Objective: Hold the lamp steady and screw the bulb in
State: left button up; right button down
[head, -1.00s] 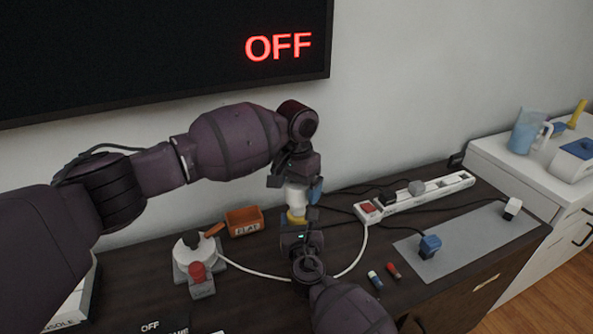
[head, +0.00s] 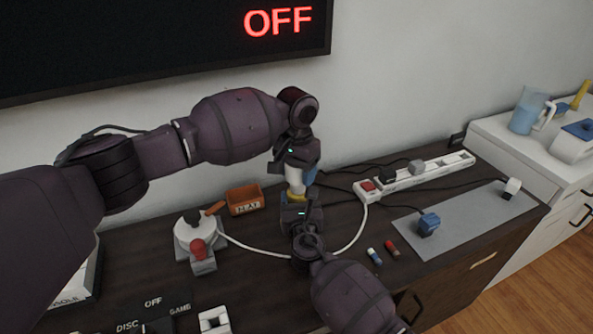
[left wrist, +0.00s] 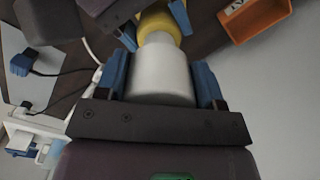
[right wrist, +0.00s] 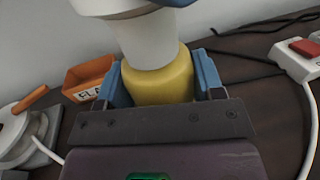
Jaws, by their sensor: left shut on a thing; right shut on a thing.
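The white bulb (head: 295,181) sits upright above the yellow lamp body (head: 296,198) at the middle of the dark desk. My left gripper (left wrist: 160,85) is shut on the white bulb from above, with a blue finger on each side of it. My right gripper (right wrist: 155,88) is shut on the yellow lamp body (right wrist: 160,84) from the front, below the left one. In the right wrist view the bulb (right wrist: 147,40) meets the top of the yellow part. The thread is hidden, so I cannot tell how deep the bulb sits.
An orange box (head: 245,201) is behind and left of the lamp. A white round device with a red knob (head: 198,247) stands at the left. A power strip (head: 425,173), a grey mat (head: 455,226) with a blue plug (head: 429,225), and two small cylinders (head: 374,256) are at the right.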

pick_arm(q)
jog(key=m, duration=0.4)
jog(key=shift+w+a+m, duration=0.1)
jog(key=shift+m, duration=0.3)
jog(key=o, duration=1)
jog(key=shift+r, duration=2.25)
jog(key=shift+o, duration=0.5)
notch_tip(320, 180, up, 9)
jog(key=n, duration=0.5)
jog(key=shift+w+d+f, duration=0.2)
jog(key=shift+w+d, duration=0.15)
